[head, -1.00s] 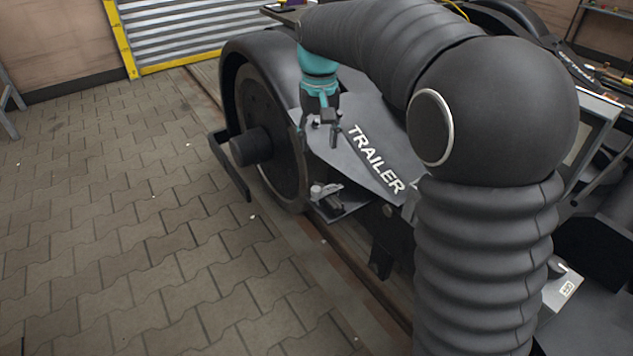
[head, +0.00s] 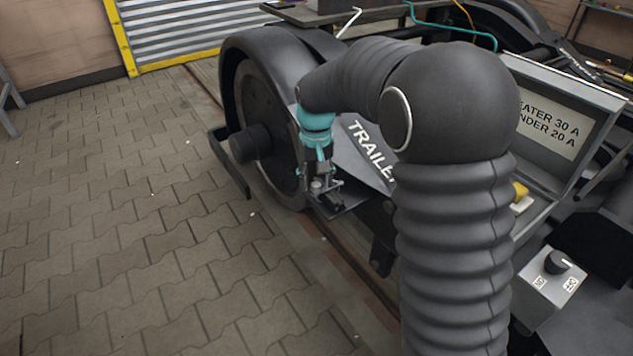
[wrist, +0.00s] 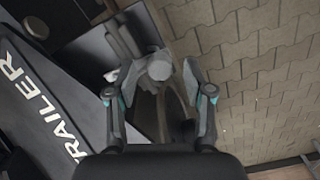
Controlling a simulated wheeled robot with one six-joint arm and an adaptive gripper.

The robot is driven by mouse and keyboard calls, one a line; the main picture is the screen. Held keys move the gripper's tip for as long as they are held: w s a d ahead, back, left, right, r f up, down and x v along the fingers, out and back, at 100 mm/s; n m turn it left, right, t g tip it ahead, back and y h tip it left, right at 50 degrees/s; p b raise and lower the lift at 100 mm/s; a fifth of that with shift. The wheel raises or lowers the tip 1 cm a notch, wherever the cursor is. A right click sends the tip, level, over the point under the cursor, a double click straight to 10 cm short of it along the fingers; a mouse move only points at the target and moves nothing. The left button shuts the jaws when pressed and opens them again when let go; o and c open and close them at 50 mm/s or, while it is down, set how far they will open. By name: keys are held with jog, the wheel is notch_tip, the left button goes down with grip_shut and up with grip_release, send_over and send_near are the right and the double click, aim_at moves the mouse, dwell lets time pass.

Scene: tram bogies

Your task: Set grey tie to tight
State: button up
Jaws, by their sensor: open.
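A small grey fitting with a round light-grey knob (head: 316,184) and a darker bar stands on a low ledge beside the wheel; I take it for the grey tie. The knob also shows in the wrist view (wrist: 159,67), with the dark bar (wrist: 127,38) beyond it. My gripper (head: 325,180) points down over this fitting. In the wrist view its open fingers (wrist: 156,72) lie on either side of the knob, with gaps visible. I cannot tell whether a finger touches it. The fitting's setting cannot be read, and the gripper partly hides it.
The grey plate lettered TRAILER (head: 365,150) lies beside my gripper. A large black wheel (head: 262,135) with a protruding hub is to its left. A grey box with a black knob (head: 550,285) and an open lettered panel (head: 550,120) are at right. The paved floor (head: 110,230) at left is clear.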

jog(key=shift+f, duration=0.4)
grip_shut()
